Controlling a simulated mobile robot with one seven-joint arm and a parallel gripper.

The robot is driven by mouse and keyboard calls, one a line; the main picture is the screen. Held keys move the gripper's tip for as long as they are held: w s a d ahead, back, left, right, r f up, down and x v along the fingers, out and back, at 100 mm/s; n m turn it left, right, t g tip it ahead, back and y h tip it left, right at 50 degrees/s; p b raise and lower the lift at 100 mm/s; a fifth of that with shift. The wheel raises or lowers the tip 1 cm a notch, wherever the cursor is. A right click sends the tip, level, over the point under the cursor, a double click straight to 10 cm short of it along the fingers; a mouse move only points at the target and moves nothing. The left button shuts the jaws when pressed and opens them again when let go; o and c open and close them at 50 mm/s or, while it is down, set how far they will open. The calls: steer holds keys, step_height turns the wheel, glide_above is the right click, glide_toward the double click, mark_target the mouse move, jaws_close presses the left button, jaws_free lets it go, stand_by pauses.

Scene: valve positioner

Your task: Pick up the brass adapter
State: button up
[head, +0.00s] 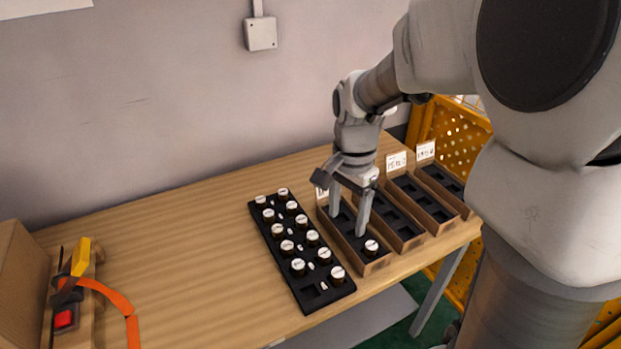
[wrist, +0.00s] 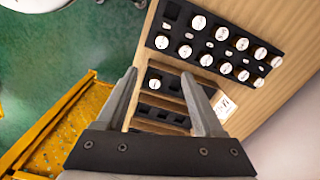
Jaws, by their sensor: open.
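Several round white-topped pieces with dark brownish sides stand in a black tray (head: 268,243); the tray also shows in the wrist view (wrist: 190,62). One like piece (head: 371,246) stands alone at the near end of the leftmost cardboard bin (head: 378,267); in the wrist view it (wrist: 155,83) appears between my fingertips. The pieces are too small to tell which is the brass adapter. My gripper (head: 350,213) points down over this bin, fingers apart and empty, behind the lone piece in the head view. The fingers also show in the wrist view (wrist: 159,76).
Two more cardboard bins (head: 433,226) with black inserts and label cards stand to the right. A wooden rack (head: 88,310) with an orange strap and yellow and red items is at the table's left. The wooden table (head: 180,250) between is clear. A yellow perforated panel (head: 452,135) stands behind right.

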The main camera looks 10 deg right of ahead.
steer(key=b, duration=0.1)
glide_above(337, 273)
steer(key=f, duration=1.2)
steer(key=shift+w+d+f, duration=0.1)
steer(key=shift+d, duration=0.3)
steer(key=shift+a+f, duration=0.2)
steer(key=shift+f, duration=1.15)
steer(key=shift+a+f, duration=0.2)
steer(key=shift+f, duration=1.1)
jaws_close()
